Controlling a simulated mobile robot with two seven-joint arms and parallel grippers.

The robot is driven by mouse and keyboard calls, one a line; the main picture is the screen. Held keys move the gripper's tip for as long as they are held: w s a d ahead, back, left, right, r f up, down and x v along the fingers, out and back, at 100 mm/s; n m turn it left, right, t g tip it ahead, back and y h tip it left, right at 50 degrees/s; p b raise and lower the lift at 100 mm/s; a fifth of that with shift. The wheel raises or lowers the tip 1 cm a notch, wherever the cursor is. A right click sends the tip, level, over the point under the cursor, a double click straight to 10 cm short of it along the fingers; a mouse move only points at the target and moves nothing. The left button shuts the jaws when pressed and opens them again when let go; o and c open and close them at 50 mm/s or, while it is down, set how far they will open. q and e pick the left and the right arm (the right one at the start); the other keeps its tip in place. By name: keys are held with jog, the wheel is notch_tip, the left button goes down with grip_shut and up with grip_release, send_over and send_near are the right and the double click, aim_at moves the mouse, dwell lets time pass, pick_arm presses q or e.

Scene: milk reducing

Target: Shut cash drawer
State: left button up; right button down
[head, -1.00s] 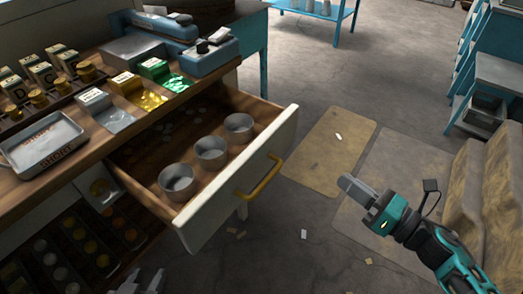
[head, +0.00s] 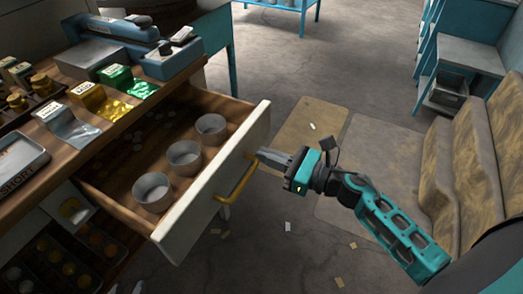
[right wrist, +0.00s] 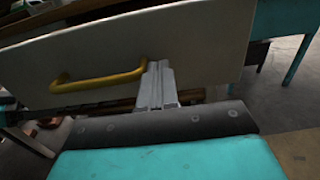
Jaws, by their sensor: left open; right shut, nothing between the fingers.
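The cash drawer (head: 217,190) is pulled out from the wooden counter, with a pale front and a yellow handle (head: 235,182). Three round metal cups (head: 184,158) stand inside it. My right gripper (head: 265,154) is shut and empty, its tips at the outer face of the drawer front, beside the handle's far end. In the right wrist view the shut fingers (right wrist: 156,72) point at the pale front, just right of the handle (right wrist: 98,80); I cannot tell whether they touch it. My left gripper (head: 126,288) barely shows at the bottom edge, open and below the drawer.
The counter holds a blue device (head: 172,55), coloured packets (head: 115,80) and a grey SHORT tray (head: 18,160). Lower trays of round items (head: 80,250) sit beneath the drawer. A worn bench (head: 470,170) stands at right. The floor before the drawer is mostly clear, with scraps.

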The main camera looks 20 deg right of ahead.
aim_at(186, 134)
jog(key=shift+x, duration=0.95)
jog(key=b+x, duration=0.6)
jog(key=x, duration=1.5)
jog(key=shift+w+a, duration=0.4)
jog(key=shift+w, duration=0.05)
pick_arm(q)
jog(key=d+f, duration=0.2)
jog(key=f, duration=0.1)
jog(key=shift+w+h, duration=0.3)
jog(key=shift+w, duration=0.1)
pick_arm(e)
jog(key=shift+r, duration=0.2)
pick_arm(q)
jog(key=shift+s+f, duration=0.1)
jog(key=shift+s, duration=0.05)
pick_arm(e)
jog(key=shift+r, duration=0.15)
